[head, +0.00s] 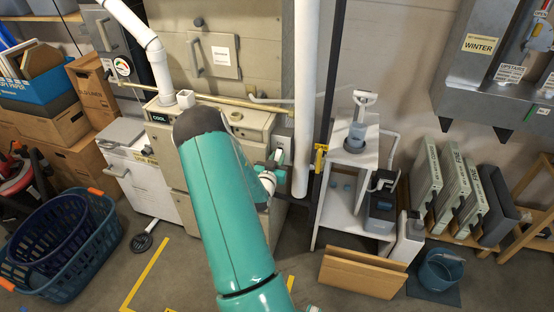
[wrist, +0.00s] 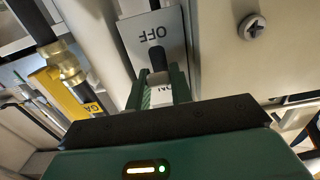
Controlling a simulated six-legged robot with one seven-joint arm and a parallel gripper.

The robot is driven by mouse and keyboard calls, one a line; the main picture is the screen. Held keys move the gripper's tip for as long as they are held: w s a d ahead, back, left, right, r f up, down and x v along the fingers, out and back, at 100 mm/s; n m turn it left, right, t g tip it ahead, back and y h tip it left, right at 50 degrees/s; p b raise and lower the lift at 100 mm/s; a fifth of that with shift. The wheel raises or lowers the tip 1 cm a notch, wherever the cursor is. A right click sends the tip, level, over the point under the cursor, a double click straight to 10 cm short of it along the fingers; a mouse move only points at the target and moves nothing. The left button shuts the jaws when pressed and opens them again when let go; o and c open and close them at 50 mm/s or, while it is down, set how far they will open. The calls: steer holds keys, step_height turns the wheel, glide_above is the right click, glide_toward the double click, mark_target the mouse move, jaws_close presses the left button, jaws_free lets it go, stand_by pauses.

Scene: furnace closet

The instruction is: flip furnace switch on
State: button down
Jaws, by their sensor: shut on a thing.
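The furnace switch is a grey plate (wrist: 135,35) with OFF printed on it, upside down in the wrist view. A black switch lever (wrist: 157,56) stands out from the plate beside the OFF lettering. My gripper (wrist: 159,76) is at the plate, its green fingers closed in on either side of the lever. A pale label with partly hidden lettering shows between the fingers. In the head view my gripper (head: 271,166) is at the right side of the beige furnace (head: 244,121), by the white pipe. My arm hides part of the furnace front there.
A tall white pipe (head: 305,90) stands just right of my gripper, with a yellow-handled valve (head: 320,158) on a dark pipe beyond it. A white shelf unit (head: 347,158) stands farther right.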

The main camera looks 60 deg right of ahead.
mark_target(279, 152)
steer(key=r+y, duration=0.1)
steer(key=y, duration=0.1)
steer(key=shift+a+r+y, duration=0.1)
steer(key=shift+r+y, duration=0.1)
steer(key=shift+y, duration=0.2)
steer(key=y, duration=0.1)
steer(key=r+g+y, duration=0.1)
steer(key=shift+y, duration=0.4)
steer(key=y, duration=0.1)
steer(key=r+y, duration=0.1)
steer(key=y, duration=0.1)
steer(key=shift+d+r, duration=0.15)
steer(key=shift+d, duration=0.05)
steer(key=shift+d+r+g+y, duration=0.1)
steer(key=shift+r+g+y, duration=0.1)
steer(key=shift+y, duration=0.45)
steer(key=shift+d+r+g+y, duration=0.1)
steer(key=shift+g+y, duration=0.1)
steer(key=shift+y, duration=0.45)
steer(key=c, duration=1.5)
jaws_free()
